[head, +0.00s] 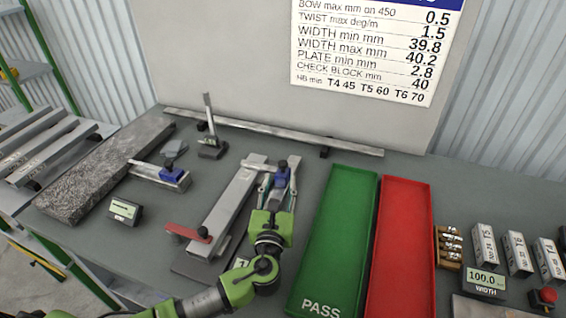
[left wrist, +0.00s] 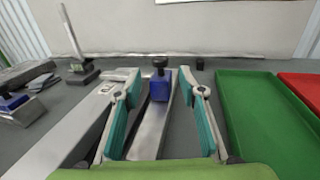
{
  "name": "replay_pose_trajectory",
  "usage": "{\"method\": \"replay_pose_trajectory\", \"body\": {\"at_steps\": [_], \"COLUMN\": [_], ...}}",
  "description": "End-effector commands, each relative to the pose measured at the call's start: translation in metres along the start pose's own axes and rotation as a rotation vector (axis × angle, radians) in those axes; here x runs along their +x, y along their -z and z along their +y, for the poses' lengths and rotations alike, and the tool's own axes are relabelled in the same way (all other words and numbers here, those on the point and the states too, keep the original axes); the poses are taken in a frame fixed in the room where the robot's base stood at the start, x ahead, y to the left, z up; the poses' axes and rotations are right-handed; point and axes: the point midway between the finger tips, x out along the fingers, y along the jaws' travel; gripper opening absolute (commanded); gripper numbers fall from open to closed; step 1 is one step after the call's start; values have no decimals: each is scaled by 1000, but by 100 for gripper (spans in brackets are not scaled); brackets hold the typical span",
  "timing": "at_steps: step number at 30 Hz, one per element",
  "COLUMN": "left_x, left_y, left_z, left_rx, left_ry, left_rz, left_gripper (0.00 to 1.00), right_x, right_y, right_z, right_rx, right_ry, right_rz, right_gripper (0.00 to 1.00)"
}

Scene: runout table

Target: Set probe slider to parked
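The probe slider looks to be the blue block with a black knob (head: 282,174) on a narrow metal rail, at the rail's far end. It also shows in the left wrist view (left wrist: 159,86), straight ahead. My left gripper (head: 276,188) is open, with its fingers along both sides of the rail on the near side of the block. In the left wrist view the teal-padded fingers (left wrist: 163,100) stand apart, with the rail between them. I cannot tell whether they touch the block. No mark for a parked position is readable. My right gripper is out of view.
A long metal profile (head: 232,205) with a red clamp lever (head: 187,233) lies just left of the rail. A green PASS tray (head: 338,225) and a red tray (head: 402,240) lie to the right. Another blue-blocked gauge (head: 173,174) and an upright-bladed stand (head: 210,145) are at left.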

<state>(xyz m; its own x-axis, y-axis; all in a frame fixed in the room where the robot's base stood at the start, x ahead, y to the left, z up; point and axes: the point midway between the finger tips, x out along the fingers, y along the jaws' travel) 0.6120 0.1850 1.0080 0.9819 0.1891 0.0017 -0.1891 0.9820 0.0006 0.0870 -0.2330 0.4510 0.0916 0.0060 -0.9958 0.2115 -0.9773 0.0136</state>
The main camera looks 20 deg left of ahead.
Motion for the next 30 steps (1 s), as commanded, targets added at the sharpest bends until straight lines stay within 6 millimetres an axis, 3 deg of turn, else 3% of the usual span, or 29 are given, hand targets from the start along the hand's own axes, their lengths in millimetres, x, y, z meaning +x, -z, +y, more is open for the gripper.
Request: {"method": "replay_pose_trajectory", "body": {"at_steps": [6, 12, 26, 30], "left_x": [47, 75, 87, 87], "left_y": [-2, -1, 0, 0], "left_z": [0, 0, 0, 0], "left_rx": [1, 1, -1, -1], "left_ry": [-2, -2, 0, 0], "left_rz": [-2, -1, 0, 0], "left_gripper": [37, 37, 37, 3], "right_x": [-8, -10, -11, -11], "right_y": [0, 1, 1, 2], "right_z": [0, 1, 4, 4], "right_rx": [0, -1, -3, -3], "right_ry": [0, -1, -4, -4], "right_rz": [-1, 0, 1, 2], "right_gripper": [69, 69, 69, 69]}}
